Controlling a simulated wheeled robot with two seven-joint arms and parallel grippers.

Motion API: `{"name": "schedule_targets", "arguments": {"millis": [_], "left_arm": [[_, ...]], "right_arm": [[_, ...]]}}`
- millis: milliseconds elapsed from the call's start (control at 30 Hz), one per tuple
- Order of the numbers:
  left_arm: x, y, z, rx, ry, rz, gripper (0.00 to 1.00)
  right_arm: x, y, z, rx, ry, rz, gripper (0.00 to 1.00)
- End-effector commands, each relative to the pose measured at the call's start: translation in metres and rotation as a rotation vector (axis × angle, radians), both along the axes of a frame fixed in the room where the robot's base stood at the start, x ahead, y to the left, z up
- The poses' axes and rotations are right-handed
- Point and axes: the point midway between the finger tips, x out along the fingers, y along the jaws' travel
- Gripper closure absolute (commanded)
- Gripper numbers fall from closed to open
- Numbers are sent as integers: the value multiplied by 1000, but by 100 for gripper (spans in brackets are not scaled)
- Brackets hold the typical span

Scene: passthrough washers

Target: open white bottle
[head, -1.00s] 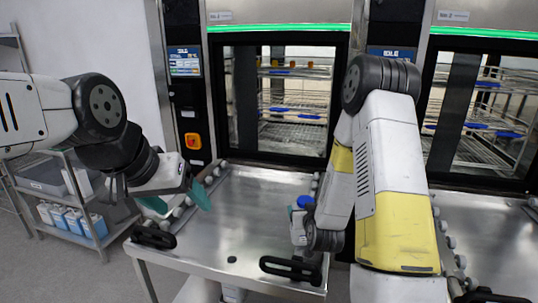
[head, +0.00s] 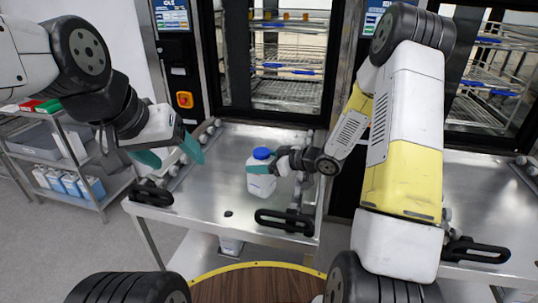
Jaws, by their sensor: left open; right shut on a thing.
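The white bottle (head: 260,182) with a blue cap (head: 262,154) is upright over the metal table, near its right side. I cannot tell whether its base touches the table top. My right gripper (head: 279,165) comes from the right and is shut on the bottle near its neck, just below the cap. The grip itself is partly hidden. My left gripper (head: 175,155), with green fingers, is open and empty to the left of the bottle, apart from it and at about the height of the cap.
The metal table (head: 225,170) is mostly clear, with black handles (head: 285,221) at its front edge and rollers along its sides. Washers with glass doors (head: 290,60) stand behind it. A shelf rack (head: 70,165) with blue-and-white bottles stands at the left.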

Motion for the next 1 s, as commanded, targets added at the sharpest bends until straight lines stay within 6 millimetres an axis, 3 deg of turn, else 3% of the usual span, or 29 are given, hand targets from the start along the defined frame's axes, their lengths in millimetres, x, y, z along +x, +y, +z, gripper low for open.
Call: {"name": "schedule_targets", "arguments": {"millis": [267,467,767,1000], "left_arm": [[1,0,0,3,1,-5,31],[22,-4,10,92,18,-143,31],[101,-31,24,370,69,-666,31],[169,-65,13,544,98,-1129,31]], "right_arm": [[0,15,2,1,1,113,100],[0,16,3,1,1,122,100],[0,16,3,1,0,121,100],[0,16,3,1,0,121,100]]}}
